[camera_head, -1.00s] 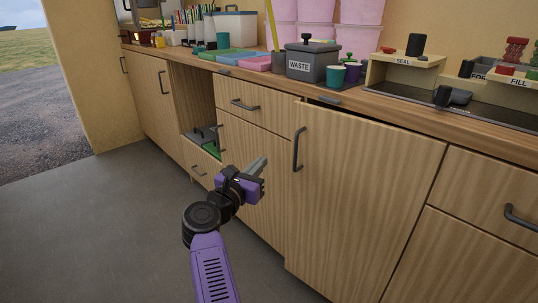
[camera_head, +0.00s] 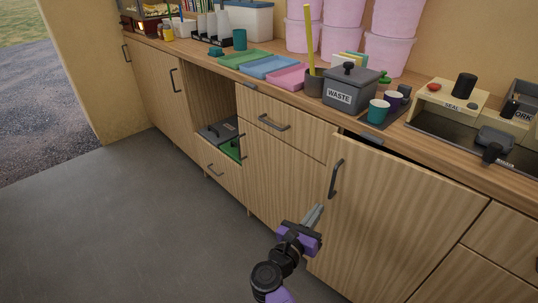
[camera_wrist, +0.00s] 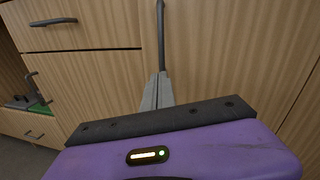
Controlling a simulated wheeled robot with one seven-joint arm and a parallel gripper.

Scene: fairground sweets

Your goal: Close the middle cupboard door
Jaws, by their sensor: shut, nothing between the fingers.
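The middle cupboard door (camera_head: 400,215) is wood-grained with a dark vertical bar handle (camera_head: 335,180) near its left edge. It stands slightly ajar, with a dark gap along its top under the counter. My gripper (camera_head: 319,207) is shut and empty, just below the handle by the door's left edge. In the wrist view, the fingers (camera_wrist: 158,78) point at the left part of the door (camera_wrist: 225,55), and the handle (camera_wrist: 160,35) rises just above their tips. I cannot tell whether the fingertips touch the door.
A drawer (camera_head: 285,125) and a narrower front are left of the door. Further left is an open recess with a lower drawer (camera_head: 222,178) pulled out. The counter above holds a waste bin (camera_head: 350,95), cups and trays. The grey floor (camera_head: 130,225) at left is clear.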

